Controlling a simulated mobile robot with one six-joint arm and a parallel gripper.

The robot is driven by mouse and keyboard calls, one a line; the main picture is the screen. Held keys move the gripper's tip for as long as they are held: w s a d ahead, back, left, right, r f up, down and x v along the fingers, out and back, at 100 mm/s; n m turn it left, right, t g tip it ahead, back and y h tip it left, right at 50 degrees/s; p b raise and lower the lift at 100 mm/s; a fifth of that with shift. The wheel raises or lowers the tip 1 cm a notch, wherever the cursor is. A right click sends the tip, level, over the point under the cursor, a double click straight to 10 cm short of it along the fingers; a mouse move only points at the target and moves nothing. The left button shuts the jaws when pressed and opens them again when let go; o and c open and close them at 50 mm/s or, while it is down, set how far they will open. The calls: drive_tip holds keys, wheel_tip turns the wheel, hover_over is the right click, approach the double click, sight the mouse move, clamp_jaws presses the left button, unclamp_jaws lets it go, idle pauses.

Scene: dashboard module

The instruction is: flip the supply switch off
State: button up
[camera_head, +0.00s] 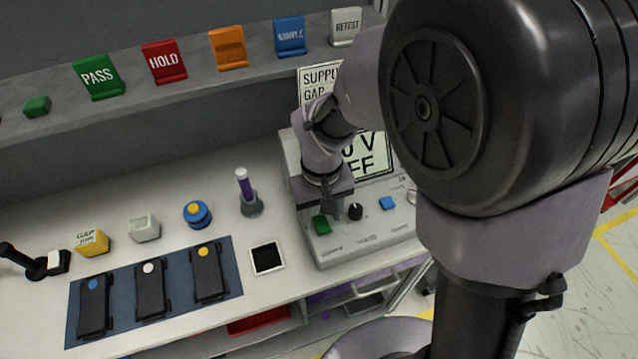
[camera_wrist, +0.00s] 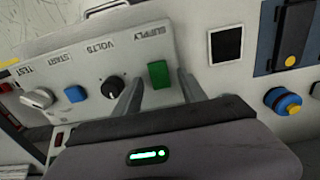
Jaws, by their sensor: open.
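The supply switch is a green rocker (camera_wrist: 158,74) under the SUPPLY label on the light grey panel. In the head view the green switch (camera_head: 321,225) sits at the left end of the box's controls. My gripper (camera_wrist: 160,80) is open, and in the wrist view its two fingers lie on either side of the green switch. In the head view my gripper (camera_head: 328,207) is just above and beside the switch; contact cannot be told. The display (camera_head: 372,155) behind is partly covered by my arm and shows "V" and "FF".
Beside the switch are a black VOLTS knob (camera_wrist: 113,87), a blue START button (camera_wrist: 75,94) and a white TEST control (camera_wrist: 38,98).

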drive_tip(key=shift+f, duration=0.7)
clamp_jaws()
drive_tip(key=shift+f+t+b, duration=0.2)
drive_tip(key=shift+t+b, duration=0.1)
drive_tip(key=shift+b, duration=0.45)
drive_tip(key=shift+t+b, duration=0.3)
drive_tip(key=shift+b, duration=0.4)
drive_tip(key=shift+s+d+t+b, duration=0.1)
drive_tip(key=shift+s+t+b, duration=0.1)
drive_tip(key=shift+t+b, duration=0.15)
drive_tip(key=shift+r, duration=0.25)
unclamp_jaws()
